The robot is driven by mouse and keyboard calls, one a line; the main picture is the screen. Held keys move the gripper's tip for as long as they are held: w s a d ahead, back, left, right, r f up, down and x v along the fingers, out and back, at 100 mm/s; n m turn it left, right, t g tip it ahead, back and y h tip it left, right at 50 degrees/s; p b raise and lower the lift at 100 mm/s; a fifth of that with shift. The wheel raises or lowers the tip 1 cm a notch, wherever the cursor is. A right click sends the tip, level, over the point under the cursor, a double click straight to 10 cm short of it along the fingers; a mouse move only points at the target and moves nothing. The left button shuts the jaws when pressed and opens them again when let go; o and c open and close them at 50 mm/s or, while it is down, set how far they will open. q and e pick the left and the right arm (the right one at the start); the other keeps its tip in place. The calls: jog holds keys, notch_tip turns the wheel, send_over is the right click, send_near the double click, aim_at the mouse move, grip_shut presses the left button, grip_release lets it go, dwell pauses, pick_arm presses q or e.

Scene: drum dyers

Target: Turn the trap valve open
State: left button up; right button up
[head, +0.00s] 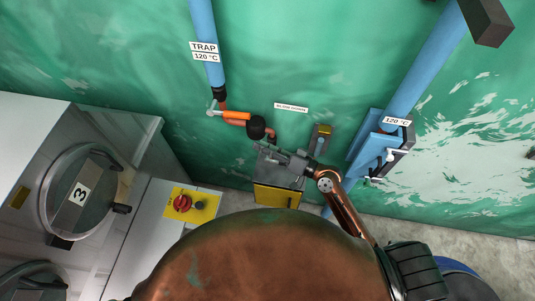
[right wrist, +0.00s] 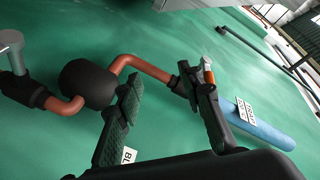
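The trap valve's orange lever (head: 237,115) lies across the foot of the blue pipe labelled TRAP 120 °C (head: 208,50) in the head view. A black round body (head: 257,128) sits on the copper piping to its right. My right gripper (head: 268,148) is just below and right of this body. In the right wrist view its two dark fingers (right wrist: 158,78) are spread with nothing clasped between them. The copper pipe passes beyond them, and a small part of the orange lever (right wrist: 208,75) shows by the right finger, which partly hides the valve. My left gripper is out of view.
A second blue pipe (head: 425,75) with a 120 °C tag and a blue wall unit (head: 370,140) stand at right. Grey machines with a round door (head: 78,195) marked 3 and a yellow panel with a red knob (head: 182,203) fill the left.

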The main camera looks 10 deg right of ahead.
jog(key=shift+n+g+h, duration=0.3)
jog(key=shift+g+h, duration=0.1)
jog(key=shift+h, duration=0.3)
jog(key=shift+s+d+f, duration=0.25)
jog(key=shift+f, duration=0.35)
jog(key=shift+s+d+f, duration=0.25)
jog(key=shift+f, duration=0.35)
jog(key=shift+s+d+f, duration=0.25)
jog(key=shift+f, duration=0.35)
